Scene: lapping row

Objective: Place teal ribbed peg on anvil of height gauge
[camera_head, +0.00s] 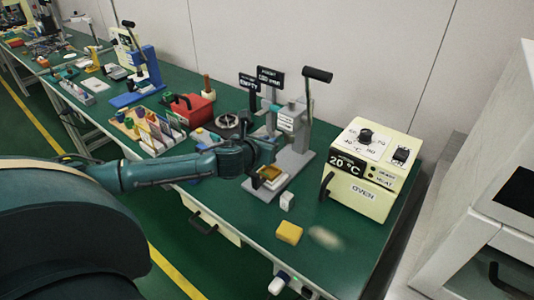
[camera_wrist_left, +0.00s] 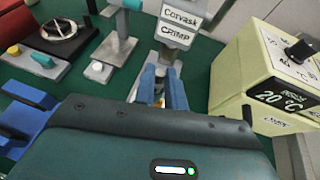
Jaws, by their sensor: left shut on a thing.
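My left gripper (camera_head: 266,152) is in front of the crimp press, above the table. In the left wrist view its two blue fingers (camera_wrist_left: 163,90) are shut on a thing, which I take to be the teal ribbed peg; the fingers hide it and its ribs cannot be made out. The height gauge (camera_head: 269,96) stands behind the gripper, with a dark display on top. In the left wrist view its grey column (camera_wrist_left: 121,28) shows left of the fingers, with a pale round anvil (camera_wrist_left: 98,70) at its foot. The gripper is apart from the anvil. My right gripper is not in view.
The grey crimp press (camera_head: 300,135) with a raised black-handled lever stands close to the gripper. A cream oven (camera_head: 365,170) is to the right. A yellow block (camera_head: 289,232) and a small white block (camera_head: 287,201) lie in front. A rack of cards (camera_head: 160,135) and red box (camera_head: 190,108) are left.

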